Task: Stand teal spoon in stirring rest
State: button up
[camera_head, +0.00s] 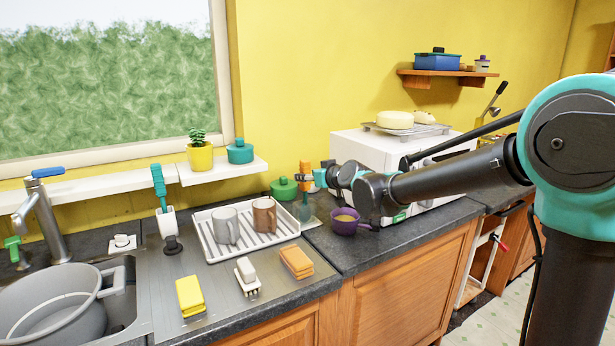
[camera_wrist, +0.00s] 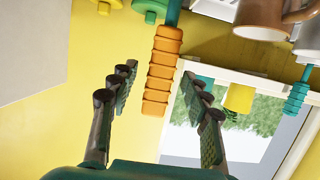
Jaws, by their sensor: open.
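An upright utensil with a ribbed orange handle (camera_head: 305,168) and a teal shaft stands at the back of the counter in the head view. I take it for the teal spoon. My gripper (camera_head: 316,178) is open beside this handle. In the wrist view the orange handle (camera_wrist: 161,72) lies between the open fingers of my gripper (camera_wrist: 158,82), with a gap visible on both sides. A teal-grey shape (camera_head: 312,222) shows below the handle; I cannot tell whether it is the spoon's lower end or the stirring rest. No stirring rest can be clearly made out.
A purple pan (camera_head: 344,227) stands just right of the utensil. A rack (camera_head: 272,241) with grey and brown mugs is to the left. A green lidded pot (camera_head: 284,190) stands behind. A white holder (camera_head: 167,222) bears another teal-handled tool. A white microwave (camera_head: 360,150) is behind my arm.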

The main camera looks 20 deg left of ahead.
jog(key=v, duration=0.6)
jog(key=shift+s+d, duration=0.25)
jog(key=shift+d, duration=0.05)
dwell(1.0)
jog(key=shift+s+d+r, duration=0.1)
jog(key=shift+r, duration=0.1)
jog(key=v, duration=1.2)
jog(key=shift+f, duration=0.1)
dwell(0.6)
jog(key=s+d+f+m+g+h, duration=0.2)
jog(key=s+d+f+m+h, duration=0.15)
jog(key=d+f, duration=0.95)
jog(key=s+d+f+m+g+h, duration=0.1)
jog(key=s+d+f+m+h, duration=0.3)
jog(key=d+f, duration=0.9)
jog(key=s+d+f+m+g+h, duration=0.2)
jog(key=s+d+f, duration=0.4)
jog(key=d, duration=0.3)
jog(key=shift+s+d+f+h, duration=0.3)
jog(key=shift+s+d+h, duration=0.05)
jog(key=shift+s+h, duration=0.45)
jog(key=shift+m, duration=0.25)
